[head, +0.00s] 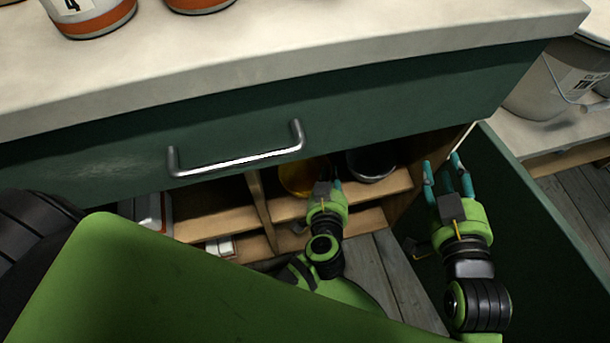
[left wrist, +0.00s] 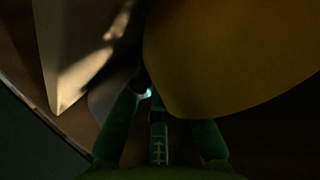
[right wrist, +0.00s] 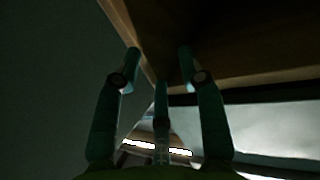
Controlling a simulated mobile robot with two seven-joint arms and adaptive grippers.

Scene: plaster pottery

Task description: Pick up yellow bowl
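The yellow bowl (head: 295,180) sits on a shelf inside the open cabinet, under the drawer. In the left wrist view the bowl (left wrist: 240,55) fills the upper right, close to the fingers. My left gripper (head: 328,187) reaches into the cabinet at the bowl's near right side. In the left wrist view its fingers are apart, and the bowl hides the right fingertip. I cannot tell whether they touch the bowl. My right gripper (head: 447,172) is open and empty beside the cabinet's right side, near the open door.
A dark bowl or pot (head: 371,165) stands right of the yellow bowl on the shelf. A wooden divider (head: 260,205) is to the left. The drawer with its metal handle (head: 238,160) overhangs the shelf. The open green door (head: 540,215) bounds the right.

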